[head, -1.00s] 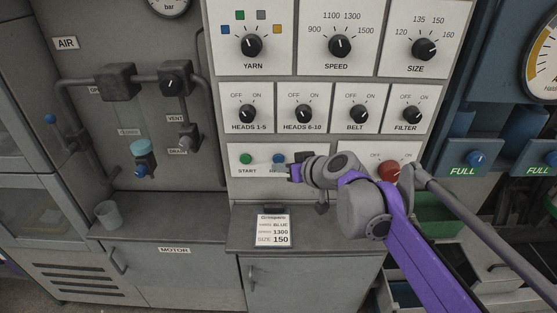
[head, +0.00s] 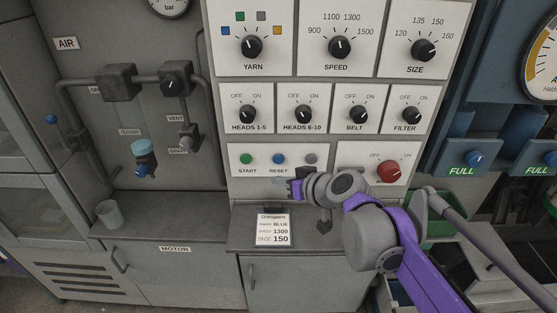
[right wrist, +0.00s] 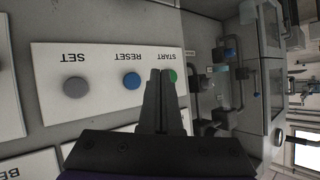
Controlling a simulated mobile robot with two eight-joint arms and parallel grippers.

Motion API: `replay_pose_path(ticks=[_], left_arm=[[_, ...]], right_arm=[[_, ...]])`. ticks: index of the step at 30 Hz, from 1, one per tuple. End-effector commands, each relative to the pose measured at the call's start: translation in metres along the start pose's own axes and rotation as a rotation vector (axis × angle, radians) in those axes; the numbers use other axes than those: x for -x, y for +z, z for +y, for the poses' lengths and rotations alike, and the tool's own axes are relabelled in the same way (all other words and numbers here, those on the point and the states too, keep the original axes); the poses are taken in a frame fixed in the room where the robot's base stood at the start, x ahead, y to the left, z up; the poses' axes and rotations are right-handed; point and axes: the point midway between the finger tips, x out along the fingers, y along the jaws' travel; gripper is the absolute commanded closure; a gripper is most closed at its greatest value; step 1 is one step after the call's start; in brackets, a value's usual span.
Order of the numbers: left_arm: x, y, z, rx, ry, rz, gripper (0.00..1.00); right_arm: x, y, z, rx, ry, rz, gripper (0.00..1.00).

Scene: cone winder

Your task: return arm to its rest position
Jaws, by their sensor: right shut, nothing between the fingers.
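My right gripper (head: 278,182) is shut and empty, in front of the control panel just below the row of buttons. Its purple arm comes in from the lower right. In the right wrist view the two dark fingers (right wrist: 160,75) lie together and partly cover the green START button (right wrist: 174,76). The START button (head: 246,159), the blue RESET button (head: 279,159) and the grey button (head: 310,159) all show above the gripper in the head view. My left gripper is not in view.
A red knob (head: 388,171) sits on the panel, right of my gripper. The order card (head: 273,230) stands on the grey ledge below the gripper. A cup (head: 108,214) stands on the left ledge. A green bin (head: 440,210) lies behind my arm.

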Motion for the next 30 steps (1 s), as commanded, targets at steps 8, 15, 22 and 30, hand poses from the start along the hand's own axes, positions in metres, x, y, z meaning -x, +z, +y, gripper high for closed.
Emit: replay_pose_path(ticks=[8, 15, 22, 30], left_arm=[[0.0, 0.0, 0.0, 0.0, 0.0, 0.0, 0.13], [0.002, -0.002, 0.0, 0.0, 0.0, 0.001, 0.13], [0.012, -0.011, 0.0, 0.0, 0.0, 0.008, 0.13], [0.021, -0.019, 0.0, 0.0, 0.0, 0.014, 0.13]], right_arm=[[0.0, 0.0, 0.0, 0.0, 0.0, 0.0, 1.0], [0.014, 0.019, 0.001, -0.01, 0.015, -0.04, 1.0], [0.091, 0.141, 0.01, -0.095, 0.163, -0.272, 1.0], [0.172, 0.277, 0.034, -0.22, 0.435, -0.479, 1.0]])
